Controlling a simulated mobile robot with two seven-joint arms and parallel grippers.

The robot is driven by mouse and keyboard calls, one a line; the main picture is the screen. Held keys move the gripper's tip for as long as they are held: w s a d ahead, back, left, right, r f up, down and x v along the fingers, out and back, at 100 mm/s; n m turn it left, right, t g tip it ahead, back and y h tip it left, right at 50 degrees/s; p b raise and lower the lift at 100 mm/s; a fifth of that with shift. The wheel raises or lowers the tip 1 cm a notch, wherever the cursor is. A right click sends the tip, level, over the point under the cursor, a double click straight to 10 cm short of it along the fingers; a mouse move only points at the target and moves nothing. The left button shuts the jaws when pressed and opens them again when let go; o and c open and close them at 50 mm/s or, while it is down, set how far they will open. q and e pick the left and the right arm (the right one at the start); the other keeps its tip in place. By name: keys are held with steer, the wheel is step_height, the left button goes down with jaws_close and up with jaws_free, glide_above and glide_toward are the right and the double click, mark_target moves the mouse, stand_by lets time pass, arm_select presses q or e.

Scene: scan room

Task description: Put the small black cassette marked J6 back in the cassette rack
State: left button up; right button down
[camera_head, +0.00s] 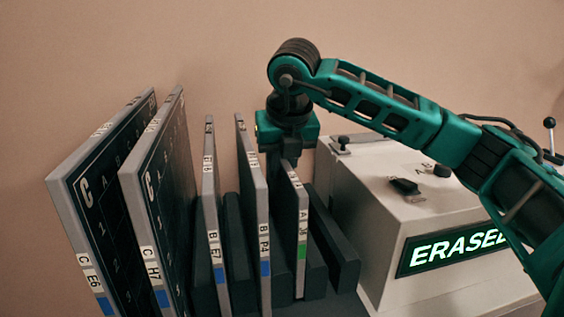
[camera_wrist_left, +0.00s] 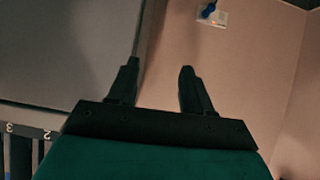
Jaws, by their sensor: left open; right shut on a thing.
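The small cassette marked J6 (camera_head: 302,228) has a pale grey edge with a green patch. It stands upright among the dark dividers of the cassette rack (camera_head: 345,262), in the slot area nearest the white machine. My right gripper (camera_head: 288,158) is over its upper far part and shut on it; the fingertips are mostly hidden behind the cassette. How deep the cassette sits is hard to tell. My left gripper (camera_wrist_left: 160,69) is open and empty in the left wrist view, and out of the head view.
Other cassettes stand to the left: P4 (camera_head: 263,235), E7 (camera_head: 216,250), and larger H7 (camera_head: 152,265) and E6 (camera_head: 92,275). A white machine (camera_head: 365,235) with a lit sign (camera_head: 450,250) reading ERASED is close on the right.

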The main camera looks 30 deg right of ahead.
steer(key=shift+f+b, duration=0.45)
steer(key=shift+f, duration=0.15)
steer(key=c, duration=1.2)
jaws_free()
steer(key=shift+o, duration=1.3)
steer(key=shift+f, duration=0.1)
steer(key=p+v, duration=0.2)
steer(key=v, duration=1.1)
steer(key=shift+p, duration=0.3)
step_height(320, 180, up, 6)
steer(key=p, duration=0.5)
